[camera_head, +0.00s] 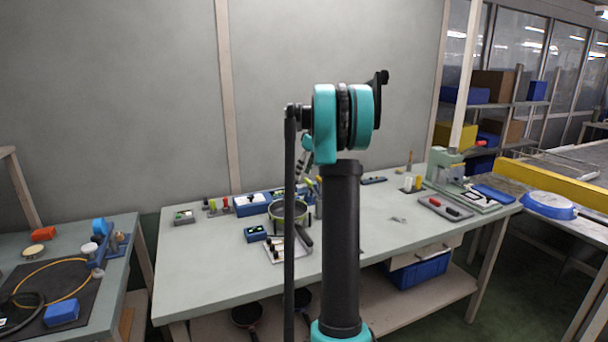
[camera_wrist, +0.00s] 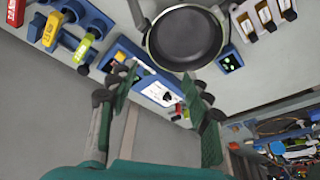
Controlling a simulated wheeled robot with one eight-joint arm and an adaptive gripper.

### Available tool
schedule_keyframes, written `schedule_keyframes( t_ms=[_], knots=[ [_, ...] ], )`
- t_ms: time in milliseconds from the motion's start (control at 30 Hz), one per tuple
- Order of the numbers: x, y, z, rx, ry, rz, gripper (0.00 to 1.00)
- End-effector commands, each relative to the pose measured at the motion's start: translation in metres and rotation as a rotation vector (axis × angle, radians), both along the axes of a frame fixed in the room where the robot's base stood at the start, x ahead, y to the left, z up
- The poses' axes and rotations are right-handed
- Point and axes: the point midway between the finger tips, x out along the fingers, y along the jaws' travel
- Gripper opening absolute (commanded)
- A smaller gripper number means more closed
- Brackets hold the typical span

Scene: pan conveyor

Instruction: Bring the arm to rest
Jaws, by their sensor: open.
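My gripper (camera_wrist: 157,82) is open in the wrist view, with its two dark fingers apart and nothing held between them. A dark round pan (camera_wrist: 185,38) lies beyond the fingertips, apart from them. In the head view my arm (camera_head: 340,240) stands upright in front of the workbench (camera_head: 215,270) and hides part of it. The pan also shows in the head view (camera_head: 278,212), partly behind my arm, on the bench. My gripper is mostly hidden behind the arm in the head view.
A blue-and-white device (camera_head: 250,204) stands at the back of the bench, and a green-grey machine (camera_head: 445,165) at its right end. A second table (camera_head: 120,235) with cables is at the left. A blue bin (camera_head: 418,270) sits below the bench. The bench's front left is clear.

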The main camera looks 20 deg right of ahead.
Motion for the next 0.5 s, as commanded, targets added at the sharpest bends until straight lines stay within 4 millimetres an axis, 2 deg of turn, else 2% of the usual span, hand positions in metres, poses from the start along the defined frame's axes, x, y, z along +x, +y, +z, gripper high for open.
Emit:
schedule_keyframes(
  t_ms=[200, 500],
  knots=[
    [-0.0068, 0.0085, -0.0032, -0.002, 0.004, -0.016, 0.49],
    [-0.0071, 0.0089, -0.0033, -0.002, 0.004, -0.017, 0.49]
  ],
)
